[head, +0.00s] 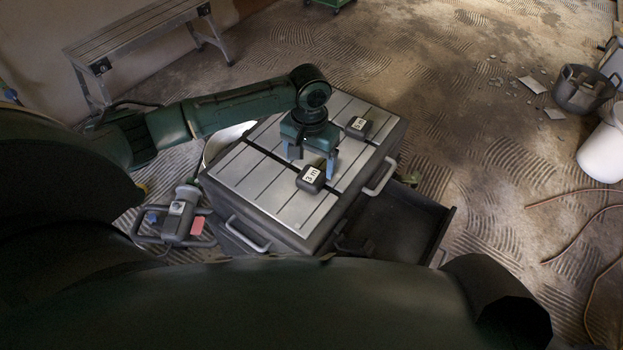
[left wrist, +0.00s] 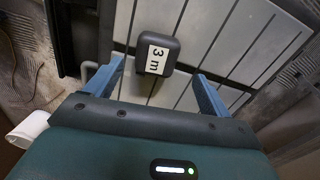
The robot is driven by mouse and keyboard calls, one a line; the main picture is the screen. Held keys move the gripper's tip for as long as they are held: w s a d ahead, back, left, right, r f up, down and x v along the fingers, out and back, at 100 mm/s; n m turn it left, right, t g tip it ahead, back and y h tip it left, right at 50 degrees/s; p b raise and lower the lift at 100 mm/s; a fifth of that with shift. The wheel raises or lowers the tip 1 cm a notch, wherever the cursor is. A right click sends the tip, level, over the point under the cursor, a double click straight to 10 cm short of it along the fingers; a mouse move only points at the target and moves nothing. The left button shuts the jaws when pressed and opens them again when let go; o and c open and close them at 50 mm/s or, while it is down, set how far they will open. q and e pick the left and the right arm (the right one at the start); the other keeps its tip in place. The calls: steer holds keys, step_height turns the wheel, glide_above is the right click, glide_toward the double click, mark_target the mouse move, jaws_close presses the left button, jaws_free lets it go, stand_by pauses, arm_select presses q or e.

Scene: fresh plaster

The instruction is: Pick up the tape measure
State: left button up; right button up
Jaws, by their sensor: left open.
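A dark tape measure (head: 311,179) with a white "3 m" label lies on the slatted top of the metal chest (head: 245,180). It also shows in the left wrist view (left wrist: 171,47), just beyond and between the fingertips. A second, similar dark tape measure (head: 357,127) lies farther back on the chest; its label is too small to read surely. My left gripper (head: 312,166) points down over the chest beside the near tape measure, with its blue fingers apart. In the left wrist view the gripper (left wrist: 160,74) is open and empty. My right gripper is not in view.
An open drawer (head: 445,232) juts from the chest's right side, below a handle (head: 380,177). A power tool (head: 181,215) lies on the floor at left. A work bench (head: 140,35) stands behind. A bucket (head: 583,90) and white container (head: 602,152) stand far right.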

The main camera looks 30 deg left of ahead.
mark_target(313, 174)
arm_select(q)
steer(key=f, duration=0.5)
steer(key=shift+d+f, duration=0.15)
steer(key=shift+d, duration=0.15)
steer(key=shift+w, duration=0.1)
steer(key=c, duration=1.2)
